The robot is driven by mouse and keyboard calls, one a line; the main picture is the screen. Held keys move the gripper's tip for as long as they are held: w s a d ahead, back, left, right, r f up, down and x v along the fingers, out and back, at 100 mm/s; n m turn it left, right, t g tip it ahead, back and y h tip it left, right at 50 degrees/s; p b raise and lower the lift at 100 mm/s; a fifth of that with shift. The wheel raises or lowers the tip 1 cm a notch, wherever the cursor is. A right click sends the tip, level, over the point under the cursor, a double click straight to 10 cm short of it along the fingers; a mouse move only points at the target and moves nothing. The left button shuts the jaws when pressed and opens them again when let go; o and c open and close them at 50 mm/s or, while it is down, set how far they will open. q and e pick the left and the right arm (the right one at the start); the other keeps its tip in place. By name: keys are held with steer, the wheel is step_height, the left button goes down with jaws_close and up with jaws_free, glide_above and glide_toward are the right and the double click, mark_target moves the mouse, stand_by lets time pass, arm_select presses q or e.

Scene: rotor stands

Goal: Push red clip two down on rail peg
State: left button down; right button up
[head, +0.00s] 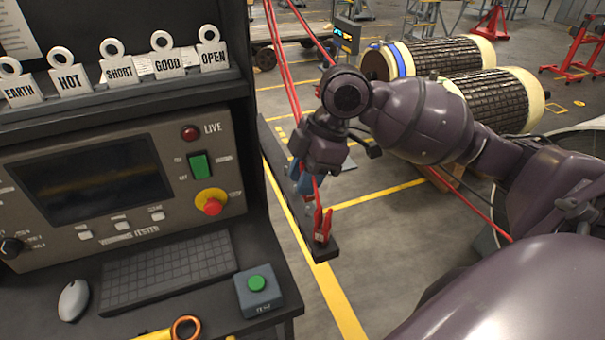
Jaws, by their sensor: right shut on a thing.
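A black rail (272,150) runs along the right side of the tester bench, and its near end sticks out over the floor. A red clip (322,222) stands roughly upright at that near end. Its lower part meets the rail end; the peg itself cannot be made out. My right gripper (306,182), with bluish fingers, points down just above the rail end. Which numbered clip this is cannot be read. My left gripper is out of view.
Red cables (287,75) run down from the top behind my right gripper. The tester bench (120,322) with keyboard (168,270) and green-button box (257,290) stands at left. Two rotors (440,56) lie behind my right arm. Floor right of the rail is mostly clear.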

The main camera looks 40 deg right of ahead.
steer(key=shift+f+b, duration=0.4)
steer(key=shift+f, duration=1.45)
steer(key=shift+f, duration=0.45)
steer(key=o, duration=1)
steer(key=shift+o, duration=0.2)
